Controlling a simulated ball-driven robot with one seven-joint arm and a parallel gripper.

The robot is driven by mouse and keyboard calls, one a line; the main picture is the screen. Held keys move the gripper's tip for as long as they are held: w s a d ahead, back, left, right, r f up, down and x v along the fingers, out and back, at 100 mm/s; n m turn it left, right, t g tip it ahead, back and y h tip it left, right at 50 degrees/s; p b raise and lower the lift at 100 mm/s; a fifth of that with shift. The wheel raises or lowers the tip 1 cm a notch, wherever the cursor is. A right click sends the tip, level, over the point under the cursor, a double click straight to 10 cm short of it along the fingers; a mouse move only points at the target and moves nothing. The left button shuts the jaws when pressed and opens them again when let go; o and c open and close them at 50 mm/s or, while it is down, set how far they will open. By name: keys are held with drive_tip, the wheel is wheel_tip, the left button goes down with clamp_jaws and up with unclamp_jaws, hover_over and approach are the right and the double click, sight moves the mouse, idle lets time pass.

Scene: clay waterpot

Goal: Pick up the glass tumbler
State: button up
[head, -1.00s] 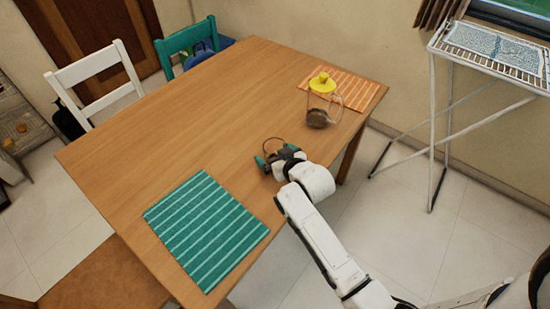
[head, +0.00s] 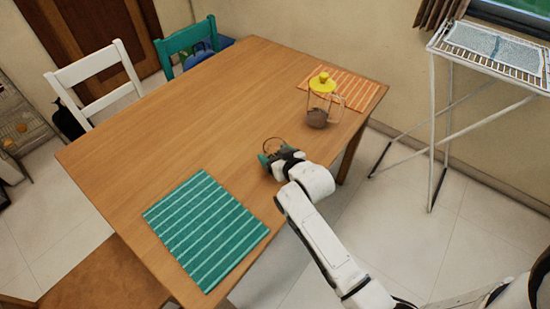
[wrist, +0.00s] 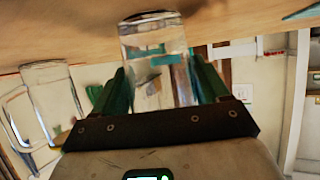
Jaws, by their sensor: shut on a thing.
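The clear glass tumbler (wrist: 156,48) is between the two green fingers of my gripper (wrist: 159,67) in the wrist view, which shows the scene upside down. One finger is on each side of the glass, and the gripper is shut on it. The tumbler's base is at the table surface; I cannot tell whether it touches. In the head view, my gripper (head: 273,156) is at the table's near right edge. There the tumbler (head: 272,145) is only a faint rim, its lower part hidden by the gripper.
A glass jug with a yellow lid (head: 322,84) stands by the orange striped mat (head: 358,89), and the jug also shows in the wrist view (wrist: 50,98). A teal striped mat (head: 206,230) lies front left on the wooden table (head: 180,130). The table's middle is clear.

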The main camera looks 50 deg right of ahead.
drive_tip(key=shift+r, duration=0.15)
drive_tip(key=shift+r, duration=1)
drive_tip(key=s+r, duration=1)
drive_tip(key=s, duration=0.4)
drive_tip(key=shift+d+r, duration=0.25)
drive_tip(key=shift+r, duration=0.1)
